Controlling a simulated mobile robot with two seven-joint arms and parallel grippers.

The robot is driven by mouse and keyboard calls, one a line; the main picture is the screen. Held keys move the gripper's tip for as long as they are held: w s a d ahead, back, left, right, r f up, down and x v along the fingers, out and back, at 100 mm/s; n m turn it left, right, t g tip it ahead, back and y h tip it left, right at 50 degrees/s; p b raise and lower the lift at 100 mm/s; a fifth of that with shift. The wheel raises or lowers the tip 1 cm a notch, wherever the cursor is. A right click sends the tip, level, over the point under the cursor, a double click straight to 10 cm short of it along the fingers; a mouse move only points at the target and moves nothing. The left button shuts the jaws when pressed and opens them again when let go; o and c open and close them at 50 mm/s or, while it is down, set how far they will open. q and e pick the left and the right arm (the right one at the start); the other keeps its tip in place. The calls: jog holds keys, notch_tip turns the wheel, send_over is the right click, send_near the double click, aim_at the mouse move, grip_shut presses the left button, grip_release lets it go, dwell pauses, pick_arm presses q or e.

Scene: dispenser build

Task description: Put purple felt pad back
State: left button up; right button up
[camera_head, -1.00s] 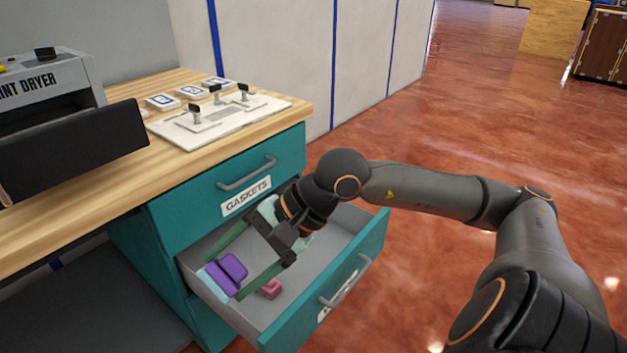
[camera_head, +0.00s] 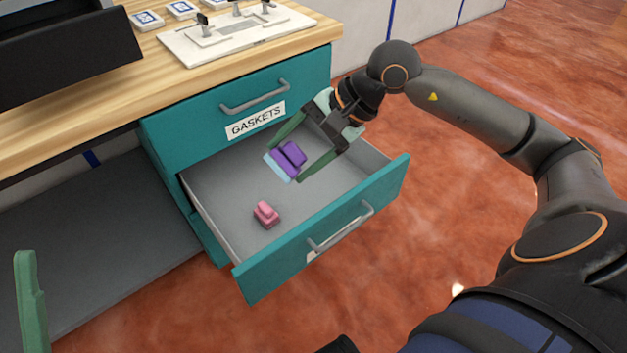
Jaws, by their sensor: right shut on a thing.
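The purple felt pad (camera_head: 290,156) is a small two-part purple piece with a light blue strip (camera_head: 278,168) along its lower left side. My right gripper (camera_head: 285,164) has its green fingers spread wide on either side of the pad and holds it. The pad is over the back part of the open lower drawer (camera_head: 225,195); its height above the drawer floor is hard to tell. One green finger of my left gripper (camera_head: 31,300) shows at the lower left edge; the rest is out of frame.
A small pink block (camera_head: 266,214) lies on the grey drawer floor, with clear floor around it. The closed drawer labelled GASKETS (camera_head: 256,119) is just above. A white board with black clamps (camera_head: 235,33) and several cards lie on the wooden counter (camera_head: 105,105).

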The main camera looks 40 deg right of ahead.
jog(key=w+d+f+n+h, duration=0.2)
jog(key=w+d+f+n, duration=0.1)
jog(key=f, duration=0.4)
jog(key=w+d+f+n+h+b, duration=0.1)
jog(key=w+d+f+n+h, duration=0.2)
jog(key=w+d+f, duration=0.2)
jog(key=w+d+f+n+h+b, duration=0.1)
jog(key=w+d+f+n+h, duration=0.1)
jog(key=f, duration=0.7)
jog(key=shift+w+d+f+n+h, duration=0.15)
jog(key=shift+w+d+n, duration=0.35)
jog(key=shift+w, duration=0.35)
jog(key=shift+w+d+f+n+h, duration=0.15)
jog(key=shift+w+d+n, duration=0.25)
jog(key=shift+w+d, duration=0.35)
pick_arm(q)
jog(key=shift+d+f+b, duration=0.2)
jog(key=shift+f+b, duration=0.1)
jog(key=shift+f, duration=0.4)
jog(key=shift+d+f+b, duration=0.2)
jog(key=shift+f+b, duration=0.1)
jog(key=shift+f, duration=0.4)
jog(key=shift+d+f+b, duration=0.2)
jog(key=shift+f+b, duration=0.1)
jog(key=shift+f, duration=0.4)
pick_arm(e)
jog(key=shift+w+a+f, duration=0.1)
jog(key=shift+a+f, duration=0.05)
jog(key=shift+f, duration=2.2)
